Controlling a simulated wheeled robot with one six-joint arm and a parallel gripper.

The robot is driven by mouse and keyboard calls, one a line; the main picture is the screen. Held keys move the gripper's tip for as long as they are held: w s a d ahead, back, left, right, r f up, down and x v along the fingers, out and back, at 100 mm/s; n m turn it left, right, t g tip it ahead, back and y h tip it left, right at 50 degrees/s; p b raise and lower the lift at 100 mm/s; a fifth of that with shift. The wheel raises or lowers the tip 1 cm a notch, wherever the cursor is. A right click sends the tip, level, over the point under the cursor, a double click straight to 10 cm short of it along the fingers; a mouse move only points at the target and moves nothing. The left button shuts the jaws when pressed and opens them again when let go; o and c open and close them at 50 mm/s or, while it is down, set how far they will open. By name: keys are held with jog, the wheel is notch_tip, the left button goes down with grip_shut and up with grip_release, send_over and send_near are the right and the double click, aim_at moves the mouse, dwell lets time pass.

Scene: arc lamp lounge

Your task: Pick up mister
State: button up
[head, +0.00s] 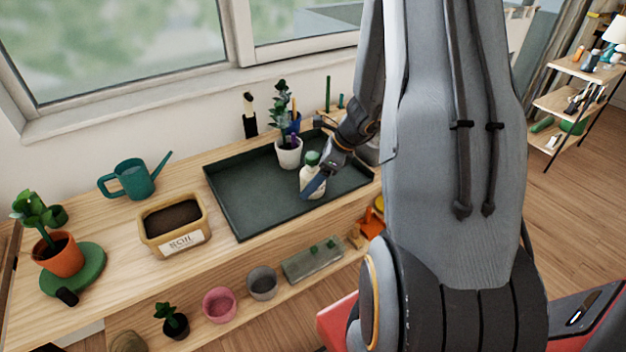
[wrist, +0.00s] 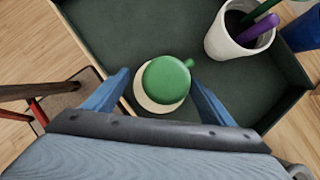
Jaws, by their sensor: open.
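The mister (head: 312,178) is a small cream bottle with a green top, standing upright in the dark green tray (head: 237,212). In the wrist view the mister (wrist: 165,82) is seen from above, its green spout pointing right. My gripper (wrist: 160,85) is open, with one blue finger on each side of the mister. A gap shows between the right finger and the bottle; the left finger is close to it, and I cannot tell if it touches. In the head view my gripper (head: 316,184) is at the bottle, and its fingers partly cover it.
A white pot (head: 289,155) with a plant and tools stands in the tray behind the mister. A blue cup (head: 294,123) is beyond it. A soil box (head: 172,222) and teal watering can (head: 135,181) stand left. A lower shelf holds small pots.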

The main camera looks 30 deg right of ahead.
jog(key=shift+c, duration=0.3)
jog(key=c, duration=1.4)
